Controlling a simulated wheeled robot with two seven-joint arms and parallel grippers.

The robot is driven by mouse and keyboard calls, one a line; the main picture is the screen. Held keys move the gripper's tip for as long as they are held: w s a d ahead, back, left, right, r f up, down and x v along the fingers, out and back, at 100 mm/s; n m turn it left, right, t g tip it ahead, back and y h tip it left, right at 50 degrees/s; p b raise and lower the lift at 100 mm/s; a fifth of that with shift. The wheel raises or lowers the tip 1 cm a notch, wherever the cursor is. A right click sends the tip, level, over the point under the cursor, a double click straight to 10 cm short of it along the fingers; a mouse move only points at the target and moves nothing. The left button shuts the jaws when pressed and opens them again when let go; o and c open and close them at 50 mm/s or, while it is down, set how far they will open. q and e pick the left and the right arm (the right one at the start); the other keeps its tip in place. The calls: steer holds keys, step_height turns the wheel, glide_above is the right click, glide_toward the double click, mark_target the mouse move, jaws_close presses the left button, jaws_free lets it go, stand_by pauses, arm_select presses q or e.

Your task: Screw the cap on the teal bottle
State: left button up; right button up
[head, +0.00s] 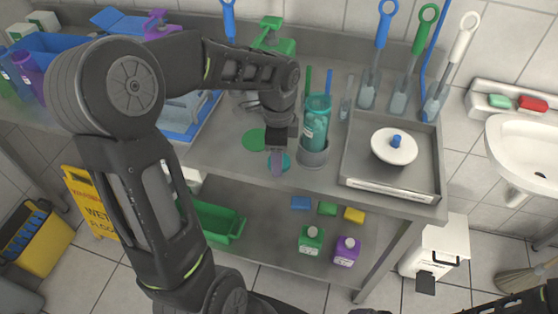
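The teal bottle (315,123) is see-through and stands upright in a round grey holder (314,154) near the counter's front edge. Its top looks open. My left gripper (278,162) points down just left of the bottle, apart from it. A narrow purple piece shows at its fingertips; I cannot tell whether it is gripped or lies behind them. A flat teal disc (287,162) lies beside the fingertips, partly covered by them; whether it is a cap or a marker is unclear. A green disc (254,139) lies further left. My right gripper is out of view.
A green dispenser (273,40) is at the back. A blue tray (186,123) lies left. The lower shelf holds bottles and sponges.

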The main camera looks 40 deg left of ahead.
arm_select(q)
steer(key=c, duration=0.5)
steer(key=shift+c, duration=0.2)
step_height(320, 180, up, 10)
steer(key=shift+b, duration=0.3)
stand_by(0.5)
